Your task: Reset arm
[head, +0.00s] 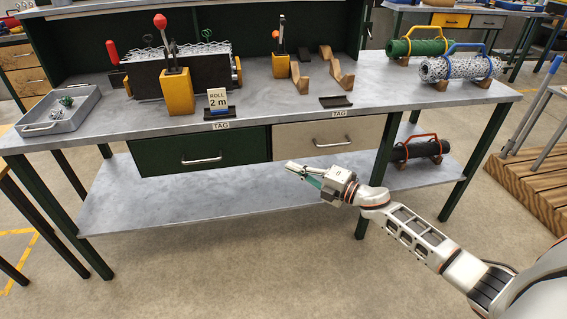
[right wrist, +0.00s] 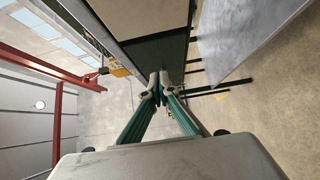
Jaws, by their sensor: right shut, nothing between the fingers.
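My right gripper (head: 292,167) is in front of the workbench, below the beige drawer (head: 313,139) and above the lower shelf's front edge in the head view. Its green fingers come together at the tips in the right wrist view (right wrist: 159,84). It is shut with nothing between the fingers. My right arm reaches in from the lower right. My left gripper shows in neither view.
The workbench (head: 370,95) carries a black mesh machine, yellow blocks (head: 177,92), a grey tray (head: 60,110), wooden cradles and mesh rolls (head: 460,68). An orange-handled roll (head: 418,148) lies on the lower shelf (head: 160,200). A wooden pallet (head: 530,185) stands right. The floor in front is clear.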

